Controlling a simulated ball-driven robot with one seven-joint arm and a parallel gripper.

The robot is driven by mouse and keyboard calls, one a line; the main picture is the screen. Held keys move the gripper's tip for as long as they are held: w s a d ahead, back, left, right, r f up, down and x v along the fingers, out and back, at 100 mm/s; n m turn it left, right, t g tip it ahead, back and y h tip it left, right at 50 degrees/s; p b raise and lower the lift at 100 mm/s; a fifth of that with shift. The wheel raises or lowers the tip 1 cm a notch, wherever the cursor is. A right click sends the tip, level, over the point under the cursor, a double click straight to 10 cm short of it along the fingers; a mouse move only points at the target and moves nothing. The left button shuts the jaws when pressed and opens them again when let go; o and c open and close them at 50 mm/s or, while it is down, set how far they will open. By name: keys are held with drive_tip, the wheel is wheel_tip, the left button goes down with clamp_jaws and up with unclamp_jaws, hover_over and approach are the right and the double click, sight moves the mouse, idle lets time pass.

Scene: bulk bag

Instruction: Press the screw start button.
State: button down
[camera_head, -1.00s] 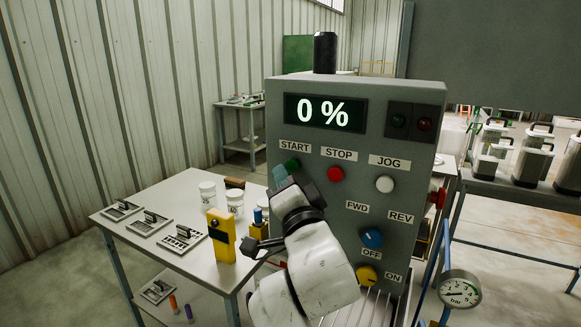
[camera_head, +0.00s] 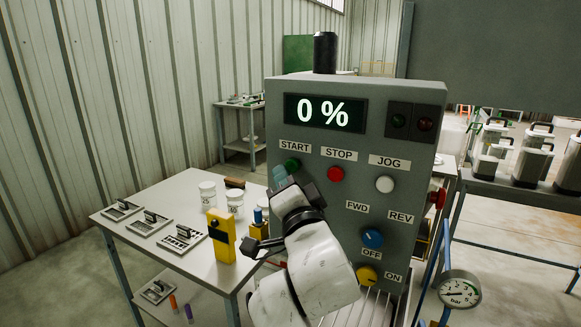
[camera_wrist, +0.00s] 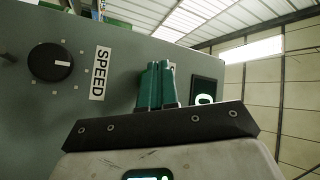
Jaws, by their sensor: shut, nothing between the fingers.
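The grey control box (camera_head: 310,226) carries a green button (camera_head: 292,164) under the START label (camera_head: 295,146). My gripper (camera_head: 279,174) has its teal fingers just below and left of this button, close to the panel face. I cannot tell whether the fingertips touch the button. In the wrist view, the two teal fingers (camera_wrist: 157,84) are pressed together with nothing between them. They hide part of the panel there, and the green button is not visible in that view. The display (camera_head: 325,113) reads 0 %.
A red STOP button (camera_head: 336,174) and white JOG button (camera_head: 385,184) sit right of START. Blue (camera_head: 372,238) and yellow (camera_head: 367,275) knobs are below. A side table (camera_head: 180,205) holds white jars and a yellow device (camera_head: 221,237). A SPEED dial (camera_wrist: 50,62) shows in the wrist view.

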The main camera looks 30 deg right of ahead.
drive_tip(key=shift+d, duration=0.15)
drive_tip(key=shift+w+d, duration=0.2)
drive_tip(key=shift+w, duration=0.05)
drive_tip(key=shift+w+d, duration=0.3)
drive_tip(key=shift+d, duration=0.15)
idle(1.1)
drive_tip(key=shift+s+a+b, duration=0.55)
drive_tip(key=shift+s+a, duration=0.05)
drive_tip(key=shift+a, duration=0.15)
drive_tip(key=shift+s+a+b, duration=0.5)
drive_tip(key=shift+s+a, duration=0.25)
drive_tip(key=shift+a, duration=0.3)
drive_tip(key=shift+s+a+b, duration=0.5)
drive_tip(key=shift+s+a, duration=0.2)
drive_tip(key=shift+a, duration=0.3)
